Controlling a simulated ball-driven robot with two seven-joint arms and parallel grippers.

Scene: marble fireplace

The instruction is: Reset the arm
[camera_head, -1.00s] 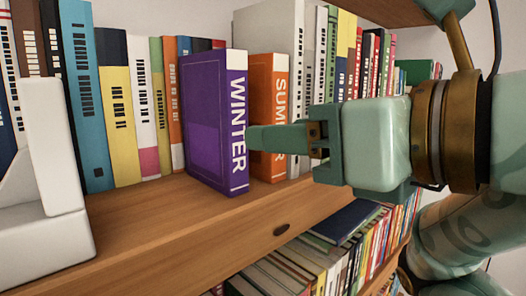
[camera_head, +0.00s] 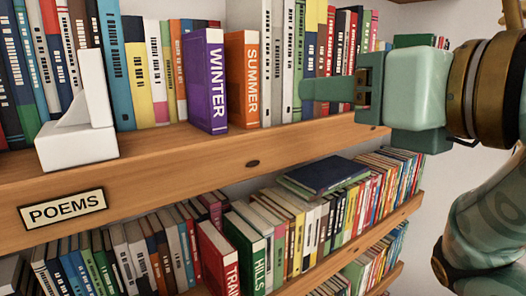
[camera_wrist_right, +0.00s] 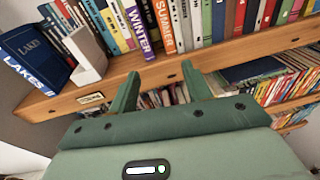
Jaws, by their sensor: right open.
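My right gripper (camera_head: 322,89) reaches in from the right in the head view, in front of the upper shelf, empty. In the right wrist view its two fingers (camera_wrist_right: 163,92) are spread apart with nothing between them. The purple WINTER book (camera_head: 208,85) stands upright on the upper shelf, beside the orange SUMMER book (camera_head: 245,80). Both are left of the gripper and apart from it. Both also show beyond the fingers in the right wrist view. My left gripper is not in view.
The upper wooden shelf (camera_head: 170,150) carries a POEMS label (camera_head: 62,210), a white bookend (camera_head: 80,140) and a row of books. A blue LAKES book (camera_wrist_right: 36,55) shows in the right wrist view. Lower shelves hold many books, including a green HILLS book (camera_head: 250,255).

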